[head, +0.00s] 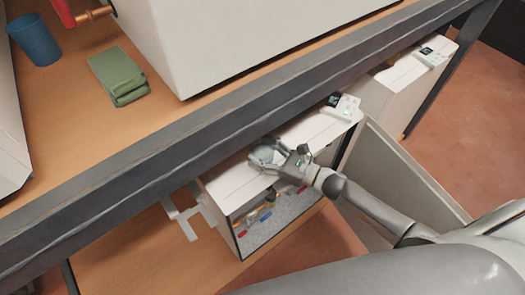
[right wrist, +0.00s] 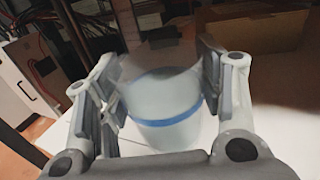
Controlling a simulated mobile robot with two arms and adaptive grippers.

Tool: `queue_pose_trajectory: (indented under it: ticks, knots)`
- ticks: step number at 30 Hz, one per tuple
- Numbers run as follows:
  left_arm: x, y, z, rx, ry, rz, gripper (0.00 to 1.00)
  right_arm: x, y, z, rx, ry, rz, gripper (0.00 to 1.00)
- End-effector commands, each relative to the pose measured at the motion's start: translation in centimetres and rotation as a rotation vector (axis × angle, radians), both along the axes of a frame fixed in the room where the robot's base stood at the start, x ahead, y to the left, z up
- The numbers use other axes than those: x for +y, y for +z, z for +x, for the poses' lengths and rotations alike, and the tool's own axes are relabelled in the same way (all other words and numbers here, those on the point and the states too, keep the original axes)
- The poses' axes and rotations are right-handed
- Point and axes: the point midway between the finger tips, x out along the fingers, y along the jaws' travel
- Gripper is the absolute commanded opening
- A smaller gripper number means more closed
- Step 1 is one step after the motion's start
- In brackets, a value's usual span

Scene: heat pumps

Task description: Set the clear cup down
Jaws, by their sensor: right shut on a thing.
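The clear cup (right wrist: 165,105), with a blue band around it, stands upright between the fingers of my right gripper (right wrist: 160,85) in the right wrist view. In the head view my right gripper (head: 268,157) is over the white top of the lower heat pump (head: 232,180), below the table edge. It is shut on the cup, which is mostly hidden there. The cup's base is close to the white top; I cannot tell whether it touches. My left gripper is not in view.
The dark table edge (head: 180,140) runs just above the gripper. The heat pump's front is open, with a door panel (head: 400,170) swung out on the right. A control display (head: 342,106) sits on its top. A blue cup (head: 35,40) and green cloth (head: 118,75) are on the upper table.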

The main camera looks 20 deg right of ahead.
Motion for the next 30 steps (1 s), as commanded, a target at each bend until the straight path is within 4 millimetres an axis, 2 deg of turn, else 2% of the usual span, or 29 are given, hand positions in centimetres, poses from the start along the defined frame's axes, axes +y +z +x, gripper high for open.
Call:
queue_pose_trajectory:
  ticks: [2, 3, 8, 20, 23, 30]
  knots:
    - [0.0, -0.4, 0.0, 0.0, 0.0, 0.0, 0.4, 0.0, -0.3, 0.0, -0.001, 0.0, 0.001, 0.28]
    - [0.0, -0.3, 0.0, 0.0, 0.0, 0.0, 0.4, 0.0, -0.3, 0.0, 0.0, 0.0, 0.0, 0.64]
    - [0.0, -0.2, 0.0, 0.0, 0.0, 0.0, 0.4, 0.0, -0.2, 0.0, 0.001, 0.0, -0.001, 0.83]
    - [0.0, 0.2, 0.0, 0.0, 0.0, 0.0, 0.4, 0.0, 0.2, 0.0, 0.0, 0.0, 0.0, 0.83]
    - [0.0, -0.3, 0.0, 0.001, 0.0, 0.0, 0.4, -0.8, -0.2, -0.9, 0.003, -0.002, -0.001, 0.83]
    - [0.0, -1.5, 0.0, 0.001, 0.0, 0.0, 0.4, -4.0, -0.4, -4.5, 0.003, 0.0, -0.003, 0.83]
